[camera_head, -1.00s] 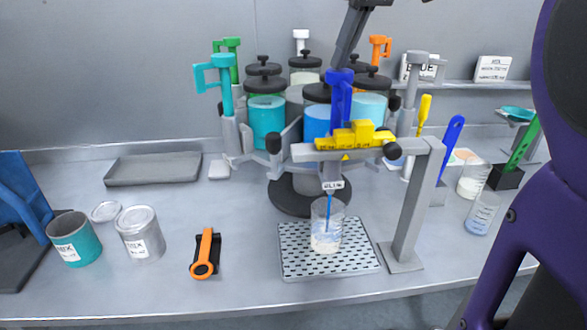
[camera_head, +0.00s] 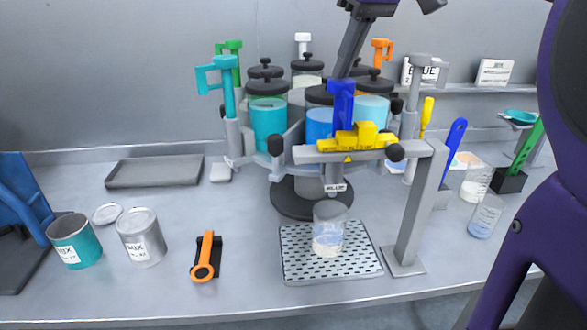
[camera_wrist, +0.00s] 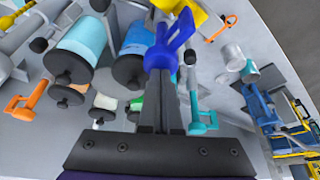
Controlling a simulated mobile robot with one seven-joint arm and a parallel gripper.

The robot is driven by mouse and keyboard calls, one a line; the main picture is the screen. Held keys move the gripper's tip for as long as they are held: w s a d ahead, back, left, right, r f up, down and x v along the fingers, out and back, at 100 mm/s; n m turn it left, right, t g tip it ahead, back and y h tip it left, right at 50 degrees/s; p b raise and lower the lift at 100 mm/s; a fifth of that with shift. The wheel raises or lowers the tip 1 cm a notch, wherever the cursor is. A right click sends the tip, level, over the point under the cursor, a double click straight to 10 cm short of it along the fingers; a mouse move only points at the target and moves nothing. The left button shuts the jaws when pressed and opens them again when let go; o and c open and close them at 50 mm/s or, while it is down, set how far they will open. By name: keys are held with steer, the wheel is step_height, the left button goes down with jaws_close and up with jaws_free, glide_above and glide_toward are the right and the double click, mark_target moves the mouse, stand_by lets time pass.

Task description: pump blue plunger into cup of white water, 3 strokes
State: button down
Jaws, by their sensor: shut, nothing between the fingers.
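The blue plunger (camera_head: 342,100) stands upright at the yellow block on the grey stand, with its top just under my gripper (camera_head: 338,76). My gripper is shut and empty. In the wrist view the closed fingertips (camera_wrist: 162,76) are right at the blue plunger (camera_wrist: 172,45); I cannot tell whether they touch it. A clear cup (camera_head: 329,228) stands on the perforated tray (camera_head: 300,262) below the nozzle marked BLUE (camera_head: 335,188). The cup holds whitish liquid with a pale blue layer above. No stream runs from the nozzle.
A carousel of paint canisters (camera_head: 268,122) with other coloured plungers stands behind. The grey stand's post (camera_head: 417,210) is right of the cup. Two cans (camera_head: 140,238) and an orange tool (camera_head: 205,258) are at left. Beakers (camera_head: 484,217) are at right.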

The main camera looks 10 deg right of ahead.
steer(key=shift+r+p, duration=1.6)
steer(key=shift+r, duration=0.25)
steer(key=shift+f, duration=0.2)
steer(key=shift+f+b, duration=1.7)
steer(key=shift+f, duration=0.4)
steer(key=shift+r, duration=0.15)
step_height(320, 180, up, 4)
steer(key=p, duration=0.4)
steer(key=shift+r, duration=0.15)
steer(key=shift+f, duration=0.25)
